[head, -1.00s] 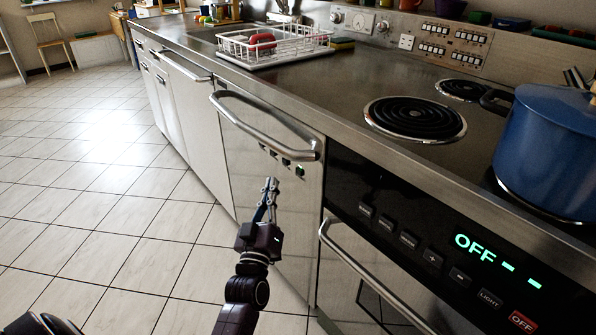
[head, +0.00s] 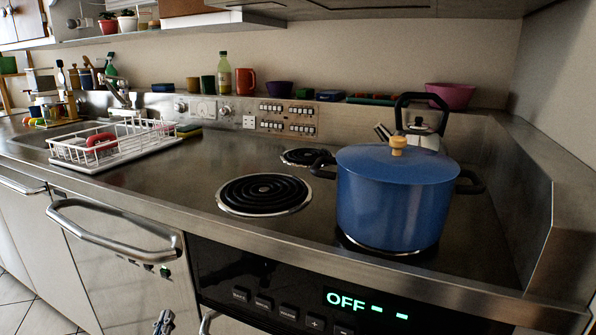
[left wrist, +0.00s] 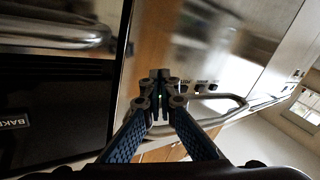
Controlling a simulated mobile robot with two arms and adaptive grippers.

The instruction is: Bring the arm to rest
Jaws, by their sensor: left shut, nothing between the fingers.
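My left gripper (head: 163,322) shows only at its fingertips, at the bottom edge of the head view, in front of the metal door below the counter. In the left wrist view its two blue fingers (left wrist: 160,105) come together at the tips, shut with nothing between them. The fingers point toward the appliance fronts, and I cannot tell the exact gap to them. The rest of the left arm is out of the head view. My right gripper is in neither view.
A blue lidded pot (head: 392,205) stands on a front coil; another front coil (head: 263,194) is bare. The oven panel (head: 330,305) reads OFF. A long door handle (head: 112,234) juts out near my left gripper. A white dish rack (head: 112,144) stands on the counter.

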